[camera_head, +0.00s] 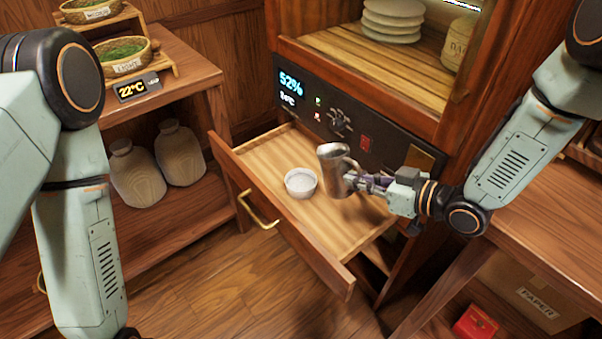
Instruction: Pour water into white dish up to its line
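The white dish (301,183) is a small round bowl standing in the open wooden drawer (285,150). Its inside looks pale, and I cannot make out a line or the water level. A metal jug (333,168) is just right of the dish, held above the drawer floor and slightly tilted. My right gripper (362,183) reaches in from the right and is shut on the jug's handle side. I see no stream of water. My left arm comes down the left side of the view, and its gripper is out of the picture.
The drawer comes out of a cabinet with a dark control panel (345,128) reading 52%. Stacked plates (393,20) stand on the shelf above. A shelf unit at left holds baskets (122,56), a temperature display (138,88) and two jars (136,172). The drawer's left part is clear.

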